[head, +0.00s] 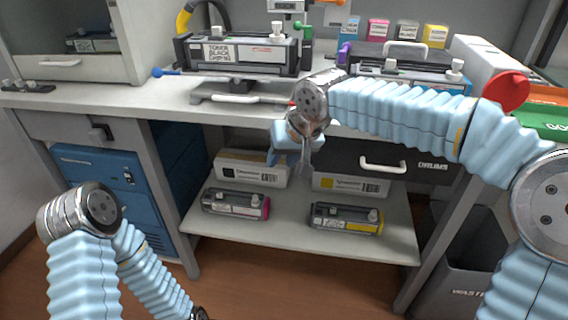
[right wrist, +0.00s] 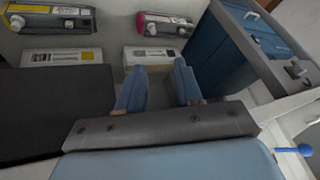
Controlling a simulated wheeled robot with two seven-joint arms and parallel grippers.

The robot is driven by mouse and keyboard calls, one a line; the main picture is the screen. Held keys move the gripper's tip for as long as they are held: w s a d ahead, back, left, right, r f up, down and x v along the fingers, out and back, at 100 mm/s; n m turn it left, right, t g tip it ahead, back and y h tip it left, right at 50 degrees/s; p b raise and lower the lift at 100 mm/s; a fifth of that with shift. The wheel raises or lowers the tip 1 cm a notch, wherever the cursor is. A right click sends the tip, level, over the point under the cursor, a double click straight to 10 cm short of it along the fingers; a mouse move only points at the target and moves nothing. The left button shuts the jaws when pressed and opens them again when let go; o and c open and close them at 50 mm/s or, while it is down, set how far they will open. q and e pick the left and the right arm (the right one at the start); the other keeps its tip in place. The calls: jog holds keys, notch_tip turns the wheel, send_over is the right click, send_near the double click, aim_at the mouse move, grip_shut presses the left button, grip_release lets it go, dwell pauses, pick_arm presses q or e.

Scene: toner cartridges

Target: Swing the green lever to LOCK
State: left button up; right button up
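The green lever (head: 304,32) shows in the head view on the bench top, at the right end of the toner unit labelled TONER BLACK (head: 238,54). No LOCK marking can be read. My right gripper (head: 283,158) is in front of the bench, below and in front of the lever, apart from it. In the right wrist view its two blue fingers (right wrist: 158,85) stand apart with nothing between them. The lever is not in the right wrist view. My left arm is at the lower left of the head view, and its gripper is out of the frame.
A blue-knobbed lever (head: 158,72) sticks out left of the toner unit. A second unit (head: 405,66) stands to the right, partly behind my right arm. Cartridges (head: 236,204) and boxes sit on the lower shelf. A drawer marked DRUMS (head: 430,166) is under the bench.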

jog(key=shift+f, duration=0.65)
jog(key=shift+o, duration=0.2)
